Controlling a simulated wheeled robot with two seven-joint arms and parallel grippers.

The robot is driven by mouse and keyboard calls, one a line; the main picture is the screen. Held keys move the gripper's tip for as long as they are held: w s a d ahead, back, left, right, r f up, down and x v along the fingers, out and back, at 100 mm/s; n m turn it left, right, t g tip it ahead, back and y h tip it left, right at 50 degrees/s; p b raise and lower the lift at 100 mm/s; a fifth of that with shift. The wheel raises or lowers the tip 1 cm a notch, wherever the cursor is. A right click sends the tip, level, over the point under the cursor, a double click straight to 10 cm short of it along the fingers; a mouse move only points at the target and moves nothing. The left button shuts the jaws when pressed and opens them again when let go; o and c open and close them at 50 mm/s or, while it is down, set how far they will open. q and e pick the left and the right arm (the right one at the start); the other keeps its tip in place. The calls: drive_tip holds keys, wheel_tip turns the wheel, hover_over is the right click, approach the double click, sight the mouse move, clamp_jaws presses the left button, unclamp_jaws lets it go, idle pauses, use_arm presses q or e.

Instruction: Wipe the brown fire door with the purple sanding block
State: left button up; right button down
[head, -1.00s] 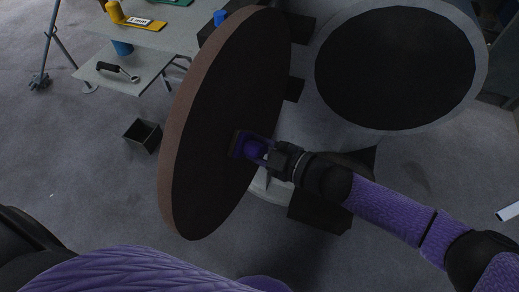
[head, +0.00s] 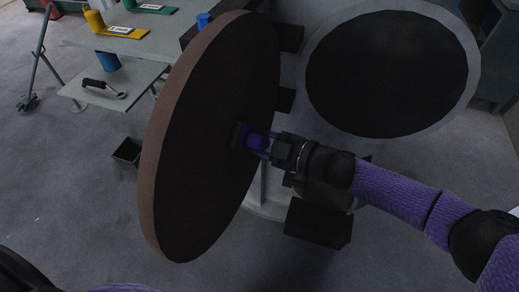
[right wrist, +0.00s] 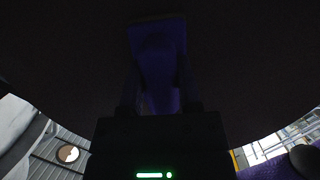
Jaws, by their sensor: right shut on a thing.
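The brown fire door (head: 185,170) is a large round disc standing on edge, its dark face turned to the right and its brown rim to the left. My right gripper (head: 262,143) is shut on the purple sanding block (head: 250,139) and holds it at the middle right part of the door's dark face. The block appears to touch the door or be very close to it. In the right wrist view, the block (right wrist: 158,50) shows dimly between the fingers against the dark door. My left gripper is not in view.
A round dark opening with a grey ring (head: 310,90) is behind at right. Dark blocks (head: 318,222) stand beside the door. A table (head: 140,40) and lower shelf (head: 118,90) with tools are at upper left. A small dark bin (head: 127,152) is on the floor.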

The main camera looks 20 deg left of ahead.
drive_tip(key=shift+w, duration=0.1)
drive_tip(key=shift+w+d+f+b, duration=0.1)
drive_tip(key=shift+w+f+b, duration=0.05)
drive_tip(key=shift+w+b, duration=0.95)
drive_tip(key=shift+w, duration=0.2)
drive_tip(key=shift+r, duration=0.25)
drive_tip(key=shift+d, duration=0.25)
drive_tip(key=shift+w+f+p+v, duration=0.15)
drive_tip(key=shift+p+v, duration=0.25)
drive_tip(key=shift+v, duration=0.5)
drive_tip(key=shift+w+f+p+v, duration=0.1)
drive_tip(key=shift+f+p+v, duration=0.2)
drive_tip(key=shift+v, duration=0.6)
drive_tip(key=shift+w+f+p+v, duration=0.1)
drive_tip(key=shift+p+v, duration=0.35)
drive_tip(key=shift+v, duration=0.45)
drive_tip(key=shift+d, duration=0.25)
